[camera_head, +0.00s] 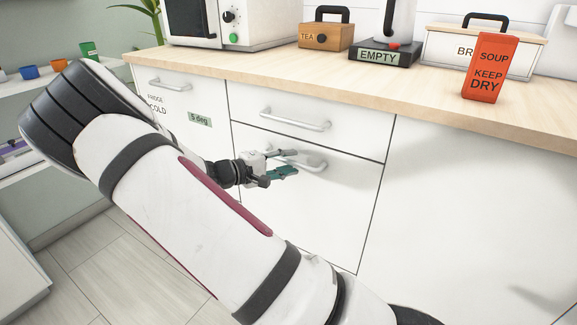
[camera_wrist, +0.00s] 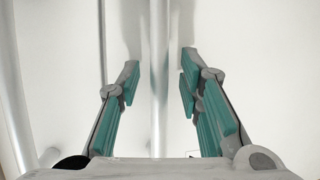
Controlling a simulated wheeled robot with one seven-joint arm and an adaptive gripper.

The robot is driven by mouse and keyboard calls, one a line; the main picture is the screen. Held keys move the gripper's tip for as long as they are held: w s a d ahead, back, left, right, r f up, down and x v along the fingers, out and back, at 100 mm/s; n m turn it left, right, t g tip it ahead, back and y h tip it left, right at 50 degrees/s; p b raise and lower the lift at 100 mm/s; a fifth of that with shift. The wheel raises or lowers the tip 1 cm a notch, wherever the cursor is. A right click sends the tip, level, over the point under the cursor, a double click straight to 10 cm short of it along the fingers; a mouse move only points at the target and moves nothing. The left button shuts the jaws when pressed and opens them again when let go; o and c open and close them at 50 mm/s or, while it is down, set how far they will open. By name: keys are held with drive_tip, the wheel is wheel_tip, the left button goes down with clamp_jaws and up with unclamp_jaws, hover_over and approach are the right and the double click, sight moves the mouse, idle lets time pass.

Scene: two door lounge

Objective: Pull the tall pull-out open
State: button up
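The tall pull-out (camera_head: 315,215) is the white front panel below a drawer, and it sits flush with its neighbours. Its silver bar handle (camera_head: 317,165) is near its top edge, partly hidden by my gripper (camera_head: 283,163). In the wrist view the handle (camera_wrist: 159,110) runs up the middle, between the two teal-padded fingers of my gripper (camera_wrist: 160,75). The fingers are apart, with a gap on each side of the bar. I cannot tell how deep the bar lies between them.
The drawer above has its own handle (camera_head: 295,120). A fridge front (camera_head: 170,105) is to the left. The wooden counter (camera_head: 400,88) bears a red soup packet (camera_head: 489,68) near its edge. Bare floor (camera_head: 120,265) lies at lower left.

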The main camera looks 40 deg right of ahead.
drive_tip(key=shift+d, duration=0.3)
clamp_jaws()
drive_tip(key=s+a+p, duration=0.2)
drive_tip(key=s+a, duration=0.2)
drive_tip(key=a, duration=0.7)
drive_tip(key=s+a+p, duration=0.3)
drive_tip(key=s+a, duration=0.1)
drive_tip(key=a, duration=0.8)
drive_tip(key=s+a+p, duration=0.3)
drive_tip(key=s+a, duration=0.1)
drive_tip(key=a, duration=0.7)
drive_tip(key=shift+s+a, duration=0.3)
drive_tip(key=shift+f, duration=0.1)
unclamp_jaws()
